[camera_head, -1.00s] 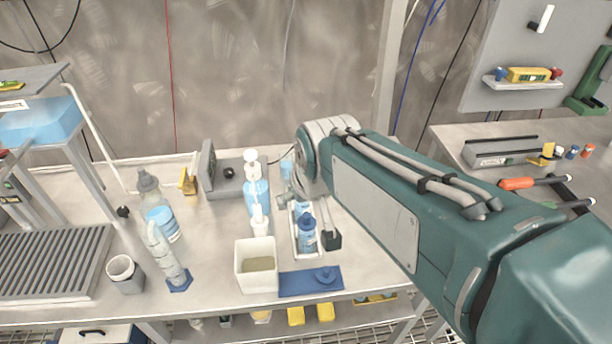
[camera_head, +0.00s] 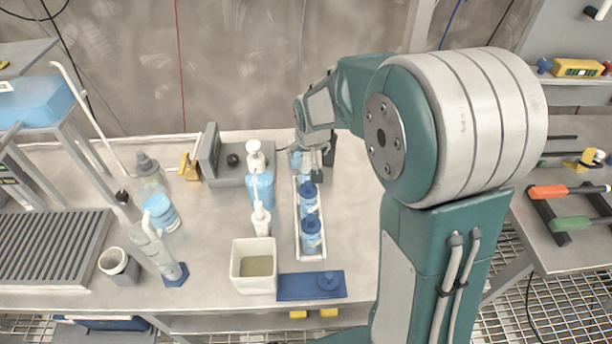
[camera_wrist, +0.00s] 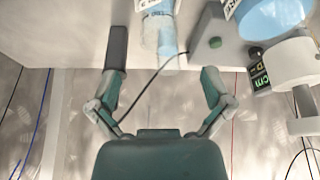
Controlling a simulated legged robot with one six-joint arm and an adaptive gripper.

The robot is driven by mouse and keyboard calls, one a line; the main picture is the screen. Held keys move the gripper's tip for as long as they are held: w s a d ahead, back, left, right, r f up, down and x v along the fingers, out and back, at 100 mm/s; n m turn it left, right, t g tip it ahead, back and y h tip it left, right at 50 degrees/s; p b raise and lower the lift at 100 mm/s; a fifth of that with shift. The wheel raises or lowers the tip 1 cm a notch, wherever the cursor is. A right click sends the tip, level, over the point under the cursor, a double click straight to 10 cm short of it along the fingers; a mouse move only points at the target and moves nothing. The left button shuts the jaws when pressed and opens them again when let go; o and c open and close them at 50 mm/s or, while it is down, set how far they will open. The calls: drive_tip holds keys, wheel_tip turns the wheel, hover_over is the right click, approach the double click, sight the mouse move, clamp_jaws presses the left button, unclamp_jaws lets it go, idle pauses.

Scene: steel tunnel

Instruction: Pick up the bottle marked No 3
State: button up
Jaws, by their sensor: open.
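A white tray (camera_head: 321,252) holds blue-capped bottles in a row: a front bottle (camera_head: 311,238), a middle bottle (camera_head: 309,203) and a rear bottle (camera_head: 297,161) partly hidden by my gripper (camera_head: 318,150). Their markings are too small to read, so I cannot tell which is No 3. My gripper is open at the back end of the tray. In the wrist view my gripper (camera_wrist: 160,65) has its fingers spread, with a white and pale blue bottle (camera_wrist: 158,35) ahead between them; its label shows only in part.
A pump bottle (camera_head: 262,187) and a smaller white-topped bottle (camera_head: 261,220) stand left of the tray. A square white pot (camera_head: 252,285) and a blue plate (camera_head: 300,287) are in front. A grey device (camera_head: 230,172) with a cable is at the back left.

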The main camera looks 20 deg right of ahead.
sight(306, 163)
drive_tip(key=x, duration=0.6)
drive_tip(key=shift+d, duration=0.15)
drive_tip(key=shift+a, duration=0.2)
drive_tip(key=c, duration=0.4)
clamp_jaws()
